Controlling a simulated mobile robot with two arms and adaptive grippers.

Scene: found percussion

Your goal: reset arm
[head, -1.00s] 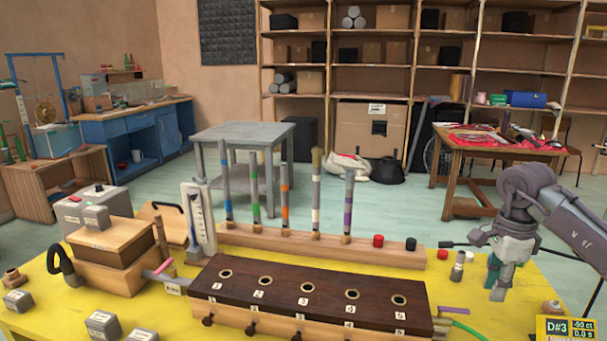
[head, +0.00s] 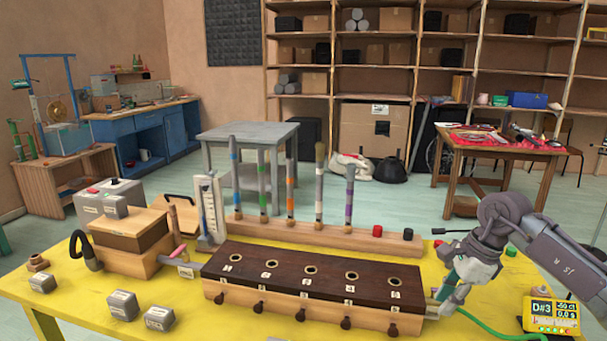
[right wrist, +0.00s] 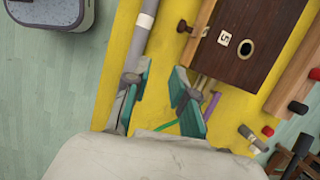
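My right gripper (head: 448,290) is beside the right end of the dark-topped wooden block (head: 310,271), which has numbered holes and front pegs. In the right wrist view my right gripper (right wrist: 158,92) has its teal fingers spread apart. No object is clearly clamped between them. A grey tube (right wrist: 140,38) with a pale band runs up from the left finger; I cannot tell whether they touch. The block's hole-5 end (right wrist: 222,58) lies up and right of the fingers. My left gripper is not in view.
Several colour-banded tubes stand upright in a wooden rail (head: 300,232) behind the block. A yellow tuner display (head: 552,315) stands at the right, near a green cable (head: 490,327). A wooden box (head: 130,245) and loose grey blocks (head: 123,305) occupy the left of the yellow table (head: 205,320).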

